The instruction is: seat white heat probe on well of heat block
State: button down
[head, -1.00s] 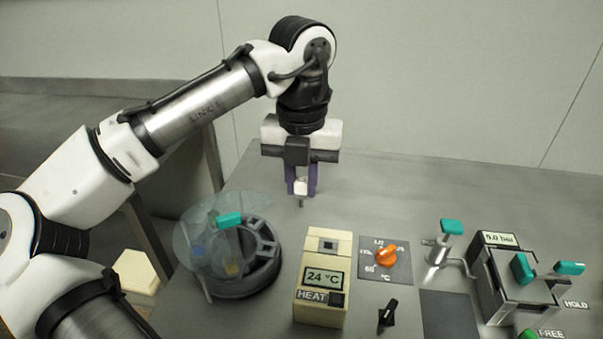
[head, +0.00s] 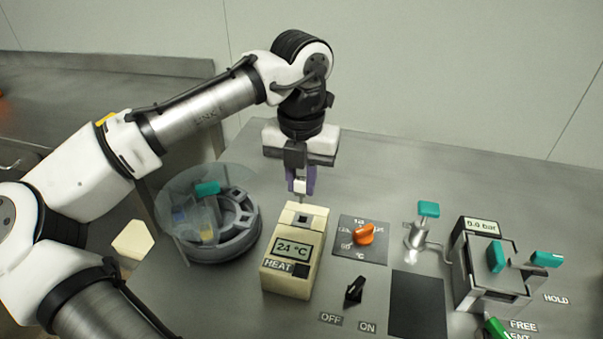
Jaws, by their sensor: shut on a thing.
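My gripper (head: 300,184) points down with its purple fingers shut on the white heat probe (head: 300,187). The probe's thin metal tip points down, just above and behind the top of the heat block. The heat block (head: 285,283) is a cream box with a display of 24 °C and the label HEAT. Its well (head: 303,219) is the dark square opening on the top face. The tip appears close to the block's back edge; the exact gap cannot be told.
A round clear-lidded vessel (head: 225,253) with a teal handle stands left of the block. To the right are an orange dial (head: 364,234), a black OFF/ON switch (head: 354,291), a teal-handled valve (head: 428,209) and a pressure unit reading 0.0 bar (head: 482,227). The bench behind is clear.

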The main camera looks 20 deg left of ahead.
aim_at(303, 197)
jog(key=shift+d+f, duration=0.15)
jog(key=shift+f, duration=0.15)
jog(key=shift+f+b, duration=0.95)
jog(key=shift+b, duration=0.35)
jog(key=shift+r+p, duration=0.1)
jog(key=shift+p, duration=0.95)
jog(key=shift+f, duration=0.3)
jog(key=shift+f+b, duration=0.3)
jog(key=shift+f, duration=0.35)
jog(key=shift+f, duration=0.45)
dwell(0.4)
jog(key=shift+f, duration=0.2)
jog(key=shift+f, duration=0.65)
dwell(1.5)
